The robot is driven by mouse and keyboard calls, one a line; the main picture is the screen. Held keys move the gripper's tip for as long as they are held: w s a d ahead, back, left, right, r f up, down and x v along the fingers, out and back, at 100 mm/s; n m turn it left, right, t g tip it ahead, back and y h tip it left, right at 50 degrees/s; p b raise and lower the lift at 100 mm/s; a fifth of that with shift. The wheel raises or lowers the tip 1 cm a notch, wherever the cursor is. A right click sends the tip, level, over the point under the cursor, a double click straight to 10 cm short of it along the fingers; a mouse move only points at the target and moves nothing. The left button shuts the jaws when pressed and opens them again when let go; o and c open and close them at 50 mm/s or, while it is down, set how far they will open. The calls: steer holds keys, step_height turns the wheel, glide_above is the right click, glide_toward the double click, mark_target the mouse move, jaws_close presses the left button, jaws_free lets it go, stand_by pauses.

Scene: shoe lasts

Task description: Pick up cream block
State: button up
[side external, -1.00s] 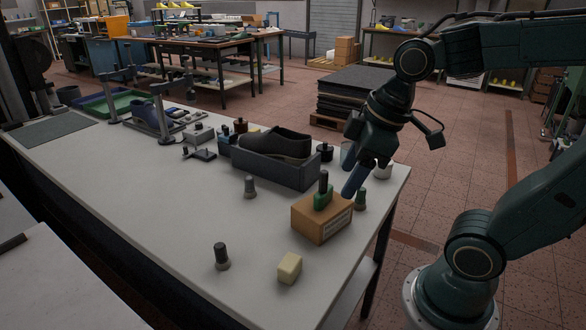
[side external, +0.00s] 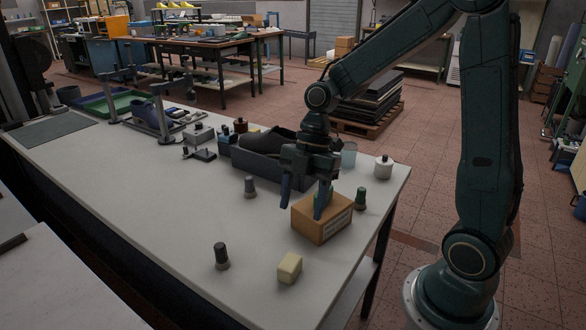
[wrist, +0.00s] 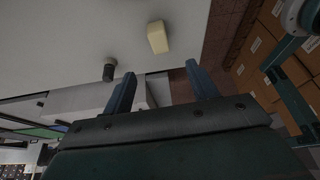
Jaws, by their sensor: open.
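The cream block (side external: 289,268) lies on the white table near its front right edge, clear of other things. In the wrist view the cream block (wrist: 157,37) shows above the gap between my fingers. My gripper (side external: 304,204) is open and empty, fingers pointing down. It is above the table, farther back than the block, and overlaps the cardboard box in the side view. I cannot tell the gap between finger and box. Both blue fingers also show in the wrist view, where my gripper (wrist: 161,72) is spread wide.
The cardboard box (side external: 325,228) stands behind the block. A dark tray (side external: 265,166) holds a shoe form. The table's left front is clear.

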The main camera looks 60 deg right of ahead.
mark_target(290, 261)
steer(key=shift+w+f, duration=0.1)
steer(key=shift+f, duration=0.1)
steer(key=shift+f, duration=0.1)
steer(key=shift+x, duration=4.2)
steer(key=shift+a+f, duration=0.1)
steer(key=shift+x, duration=2.45)
steer(key=shift+c, duration=0.2)
steer(key=c, duration=1)
